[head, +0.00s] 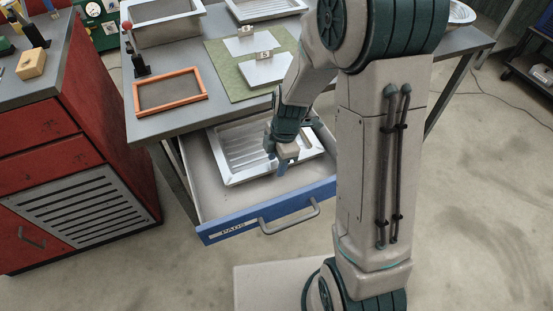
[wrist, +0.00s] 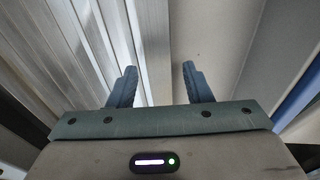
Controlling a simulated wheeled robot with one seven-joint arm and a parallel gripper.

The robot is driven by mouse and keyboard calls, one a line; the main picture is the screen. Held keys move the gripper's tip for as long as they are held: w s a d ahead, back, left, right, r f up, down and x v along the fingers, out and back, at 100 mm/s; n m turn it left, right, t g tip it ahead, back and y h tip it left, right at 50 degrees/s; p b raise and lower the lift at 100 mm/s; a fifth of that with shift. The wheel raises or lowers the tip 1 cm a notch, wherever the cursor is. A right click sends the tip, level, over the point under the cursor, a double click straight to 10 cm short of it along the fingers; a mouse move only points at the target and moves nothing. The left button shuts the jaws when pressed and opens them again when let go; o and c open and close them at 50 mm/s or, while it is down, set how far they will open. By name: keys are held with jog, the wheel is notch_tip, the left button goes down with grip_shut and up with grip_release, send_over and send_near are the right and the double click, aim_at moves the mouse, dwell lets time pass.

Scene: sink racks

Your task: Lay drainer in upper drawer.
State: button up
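The drainer (head: 238,153), a ribbed light metal tray, lies inside the pulled-out drawer (head: 215,212) with the blue front labelled PADS. It looks roughly flat on the drawer floor; part of it is hidden behind my arm. My gripper (head: 283,164) is over the drainer's front right part, low in the drawer. The right finger is over bare drawer floor (wrist: 225,45).
The grey table above holds an orange frame (head: 135,98), a green mat (head: 222,75) with two tagged pale plates, a sink basin (head: 165,32) and another ribbed tray (head: 265,8). A red cabinet (head: 60,150) stands left. The floor before the drawer is partly clear.

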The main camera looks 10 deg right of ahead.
notch_tip(320, 180, up, 11)
jog(key=d+p, duration=0.1)
jog(key=d, duration=0.1)
jog(key=s+d+r+m+t, duration=0.1)
jog(key=s+d+r+m, duration=0.2)
jog(key=s+m, duration=0.3)
jog(key=s+d+r+m+t+h, duration=0.1)
jog(key=s+d+r+m, duration=0.2)
jog(key=m, duration=1.2)
jog(key=shift+s+d+r+t+h, duration=0.15)
jog(key=shift+s+r+t+h, duration=0.15)
jog(key=shift+s+r, duration=1.4)
jog(key=shift+s+f, duration=0.55)
